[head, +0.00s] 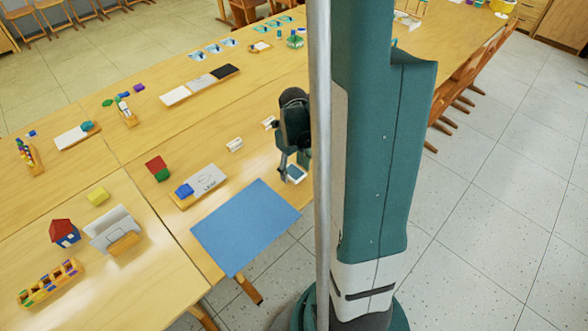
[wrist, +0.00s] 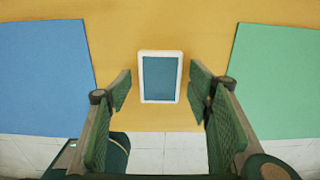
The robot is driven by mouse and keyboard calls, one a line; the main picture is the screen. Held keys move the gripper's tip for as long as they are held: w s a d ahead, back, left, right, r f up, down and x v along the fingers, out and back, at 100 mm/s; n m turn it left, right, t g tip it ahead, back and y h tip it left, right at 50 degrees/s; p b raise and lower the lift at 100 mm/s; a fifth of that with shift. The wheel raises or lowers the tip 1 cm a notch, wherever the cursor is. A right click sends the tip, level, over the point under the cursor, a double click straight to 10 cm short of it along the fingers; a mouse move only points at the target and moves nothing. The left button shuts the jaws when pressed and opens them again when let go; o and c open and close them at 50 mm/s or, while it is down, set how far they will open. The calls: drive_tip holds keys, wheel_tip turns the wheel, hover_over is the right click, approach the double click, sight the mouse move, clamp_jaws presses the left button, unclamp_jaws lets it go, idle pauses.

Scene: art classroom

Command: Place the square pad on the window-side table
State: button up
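The pad (wrist: 160,78) is a small flat piece with a white frame and a dark blue-teal face, lying on a wooden table (wrist: 150,28) near its edge in the wrist view. It is partly visible in the head view (head: 295,174), next to my gripper (head: 292,165). My gripper (wrist: 160,90) is open, with one green-padded finger on each side of the pad's near part and gaps on both sides. It holds nothing. No window shows, so I cannot tell which table is the window-side one.
A blue sheet (head: 245,225) lies on the table edge left of the pad, and a green sheet (wrist: 280,80) lies right of it. A white board with a blue block (head: 184,190), a toy house (head: 64,233) and several small items occupy the tables. Chairs (head: 460,85) line the right side.

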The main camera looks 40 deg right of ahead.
sight(294, 172)
drive_tip(key=shift+r, duration=0.2)
wheel_tip(294, 172, up, 12)
drive_tip(key=p, duration=0.3)
idle(0.7)
idle(0.8)
drive_tip(key=s+a+r+m+t, duration=0.1)
drive_tip(key=a+r+m+t, duration=0.1)
drive_tip(key=a+r+m, duration=0.4)
drive_tip(key=s+a+r+m+t, duration=0.1)
drive_tip(key=a+r+m, duration=0.5)
drive_tip(key=a+m, duration=0.6)
drive_tip(key=s+a+r+m+t, duration=0.1)
drive_tip(key=a+r+m+t, duration=0.3)
drive_tip(key=m, duration=1.4)
drive_tip(key=a+r, duration=0.3)
drive_tip(key=a, duration=0.3)
